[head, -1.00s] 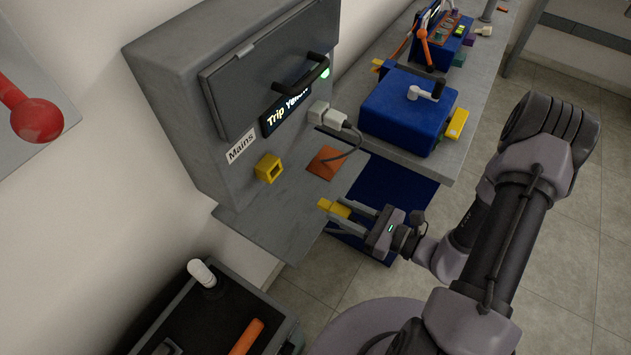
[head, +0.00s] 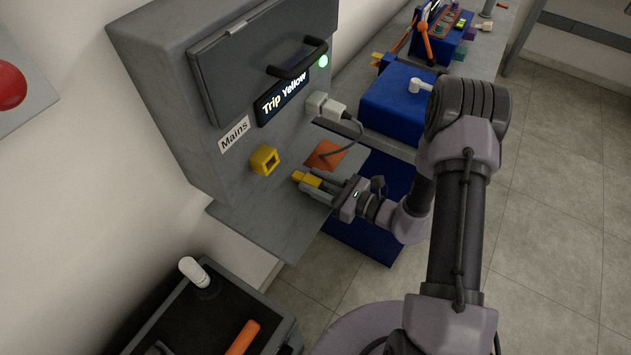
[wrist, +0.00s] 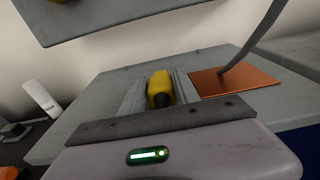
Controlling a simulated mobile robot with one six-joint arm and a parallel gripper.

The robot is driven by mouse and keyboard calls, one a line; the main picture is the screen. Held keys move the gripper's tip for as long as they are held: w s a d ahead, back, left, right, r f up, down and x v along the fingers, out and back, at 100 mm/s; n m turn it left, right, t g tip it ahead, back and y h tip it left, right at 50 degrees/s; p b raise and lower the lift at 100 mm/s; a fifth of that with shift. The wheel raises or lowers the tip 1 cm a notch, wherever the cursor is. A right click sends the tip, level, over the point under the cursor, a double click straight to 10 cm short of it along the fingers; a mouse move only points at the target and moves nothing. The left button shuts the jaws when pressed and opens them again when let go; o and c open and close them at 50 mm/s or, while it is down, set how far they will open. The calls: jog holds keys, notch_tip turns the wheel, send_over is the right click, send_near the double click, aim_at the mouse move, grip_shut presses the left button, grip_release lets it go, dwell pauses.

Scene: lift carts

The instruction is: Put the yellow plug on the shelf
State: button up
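The yellow plug (head: 302,177) is held between the fingers of my gripper (head: 315,183). Its tip points left, towards the mains box. In the wrist view the yellow plug (wrist: 160,83) lies between the two grey fingers, with a dark end towards the camera. The shelf (head: 270,222) is the grey plate under the mains box, and the plug appears over it. I cannot tell whether the plug touches the shelf. In the wrist view the shelf (wrist: 100,92) spreads below and around the fingers.
A yellow socket (head: 265,161) sits on the mains box (head: 200,120), left of the plug. A white plug (head: 326,104) with a grey cable is above an orange patch (head: 325,155) on the shelf. A blue box (head: 393,105) stands behind. A dark cart (head: 215,310) is at front left.

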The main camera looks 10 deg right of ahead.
jog(key=shift+o, duration=1.1)
